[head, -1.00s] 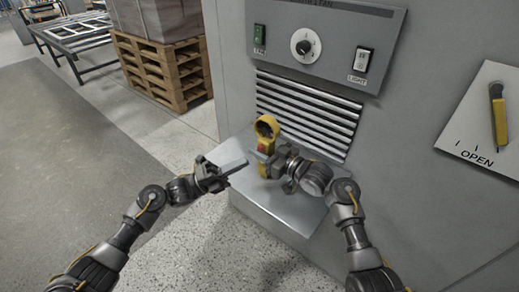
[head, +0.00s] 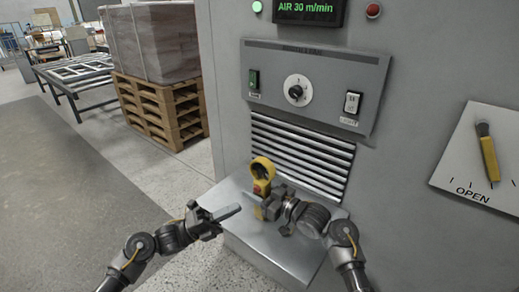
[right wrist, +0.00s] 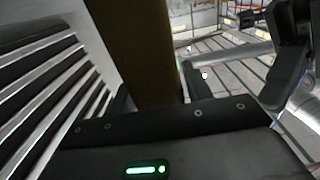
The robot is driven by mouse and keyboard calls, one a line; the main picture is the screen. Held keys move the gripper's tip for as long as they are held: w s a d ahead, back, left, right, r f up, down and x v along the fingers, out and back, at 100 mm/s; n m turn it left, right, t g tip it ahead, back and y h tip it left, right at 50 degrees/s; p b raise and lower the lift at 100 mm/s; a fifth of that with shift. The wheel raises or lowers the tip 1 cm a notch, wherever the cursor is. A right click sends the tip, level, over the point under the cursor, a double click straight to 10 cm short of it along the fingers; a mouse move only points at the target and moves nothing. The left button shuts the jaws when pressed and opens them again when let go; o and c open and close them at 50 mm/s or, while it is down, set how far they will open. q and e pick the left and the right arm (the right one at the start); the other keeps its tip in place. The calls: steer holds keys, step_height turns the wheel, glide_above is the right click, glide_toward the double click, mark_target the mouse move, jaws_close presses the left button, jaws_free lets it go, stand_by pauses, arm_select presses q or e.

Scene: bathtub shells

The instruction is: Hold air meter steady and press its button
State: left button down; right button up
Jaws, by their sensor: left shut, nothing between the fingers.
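The yellow air meter (head: 262,167) stands upright over the metal ledge, its ring-shaped head on top and a red button (head: 261,187) on its body. My right gripper (head: 266,207) is shut on its lower handle from the right. The handle shows as a dark yellow bar in the right wrist view (right wrist: 137,50). My left gripper (head: 236,212) is shut and empty, left of and a little below the button. In the picture a small gap parts its tip from the meter. The meter's lower end is partly hidden by my right gripper.
The machine has a slatted vent (head: 300,150) behind the meter, a knob panel (head: 312,85) and a display (head: 309,11) reading AIR 30 m/min. The metal ledge (head: 270,245) is clear. A yellow lever (head: 487,152) marked OPEN is at right. Pallets (head: 160,105) stand at left.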

steer(key=shift+o, duration=1.1)
steer(key=v, duration=1.2)
